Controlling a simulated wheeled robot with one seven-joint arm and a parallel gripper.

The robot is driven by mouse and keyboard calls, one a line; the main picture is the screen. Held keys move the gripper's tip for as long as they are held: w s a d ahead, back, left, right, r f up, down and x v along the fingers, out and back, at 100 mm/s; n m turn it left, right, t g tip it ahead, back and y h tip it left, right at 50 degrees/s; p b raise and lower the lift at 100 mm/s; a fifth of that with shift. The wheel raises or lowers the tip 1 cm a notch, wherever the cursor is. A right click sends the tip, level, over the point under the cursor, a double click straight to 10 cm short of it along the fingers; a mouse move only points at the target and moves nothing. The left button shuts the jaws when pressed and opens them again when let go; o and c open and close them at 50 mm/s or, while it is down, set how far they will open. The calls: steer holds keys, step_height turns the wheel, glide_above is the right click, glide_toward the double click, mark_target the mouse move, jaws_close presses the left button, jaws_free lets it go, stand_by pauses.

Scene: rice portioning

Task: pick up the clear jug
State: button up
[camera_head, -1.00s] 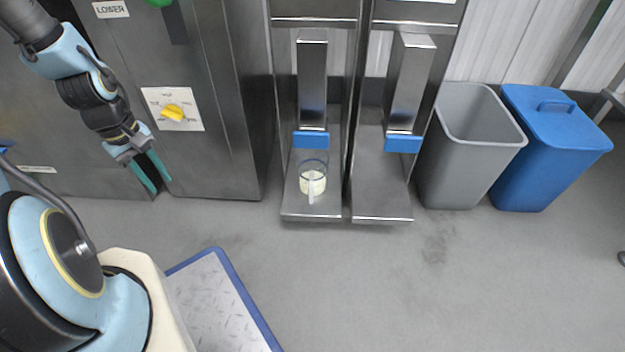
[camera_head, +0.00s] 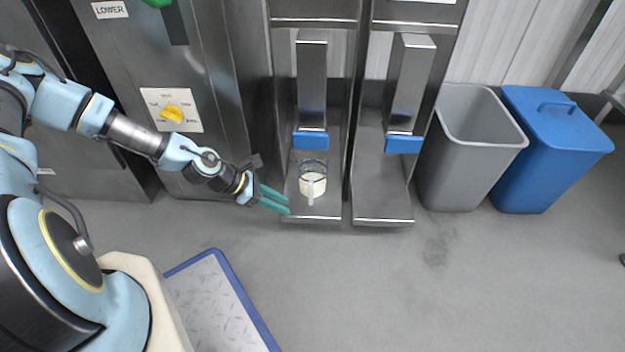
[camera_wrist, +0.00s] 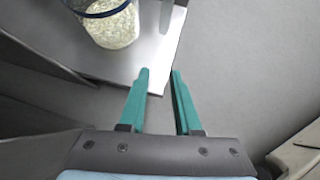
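The clear jug (camera_head: 312,183) stands upright on the metal shelf (camera_head: 296,212) of the left dispenser, with pale rice in it and its handle facing the front. In the wrist view the jug (camera_wrist: 112,22) is at the top left, cut off by the frame edge. My gripper (camera_head: 288,202) is just left of the jug and apart from it, at the shelf's front left corner. In the wrist view its two teal fingers (camera_wrist: 160,72) are spread with nothing between them.
The left dispenser's blue-tipped chute (camera_head: 311,140) hangs above the jug. A second dispenser shelf (camera_head: 381,190) is to the right and empty. A grey bin (camera_head: 450,165) and a blue lidded bin (camera_head: 548,150) stand farther right.

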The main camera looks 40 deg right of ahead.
mark_target(318, 209)
steer(key=d, duration=0.1)
steer(key=s+d+b, duration=0.1)
steer(key=d, duration=0.1)
steer(key=s+d, duration=0.1)
steer(key=shift+s+d+f, duration=0.1)
steer(key=shift+s+d, duration=0.05)
steer(key=d+b, duration=0.1)
steer(key=s+d, duration=0.1)
steer(key=d, duration=0.1)
steer(key=s+d+b, duration=0.1)
steer(key=shift+s+d+f+b, duration=0.15)
steer(key=shift+s+d+b, duration=0.1)
steer(key=shift+b, duration=0.1)
steer(key=shift+d+f+b, duration=0.1)
steer(key=shift+f+b, duration=0.15)
steer(key=shift+b, duration=0.05)
steer(key=shift+s+d, duration=0.1)
jaws_close()
stand_by(0.7)
